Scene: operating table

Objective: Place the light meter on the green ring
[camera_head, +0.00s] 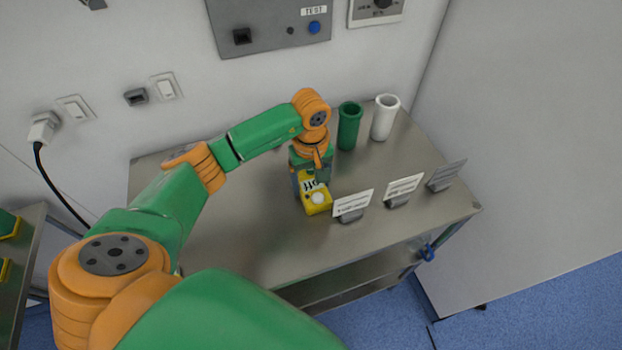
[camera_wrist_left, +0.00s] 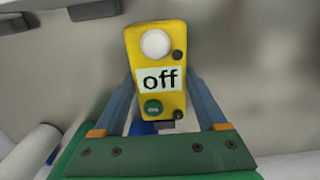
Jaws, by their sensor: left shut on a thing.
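The light meter (camera_head: 317,203) is a yellow box with a white dome. In the left wrist view the light meter (camera_wrist_left: 160,104) shows an "off" label, a green button and dark knobs. My left gripper (camera_head: 310,180) is shut on it, with one finger on each side in the wrist view. The meter is over the table, left of the nearest sign card; I cannot tell whether it touches the surface. I cannot make out a green ring; a green tube (camera_head: 348,126) stands at the back of the table. My right gripper is not in view.
A white tube (camera_head: 384,117) stands right of the green one. Sign cards stand along the right front of the metal table (camera_head: 240,235): a near card (camera_head: 352,205), a middle card (camera_head: 403,188) and a far card (camera_head: 445,174). The table's left front is clear. A wall panel (camera_head: 270,22) is behind.

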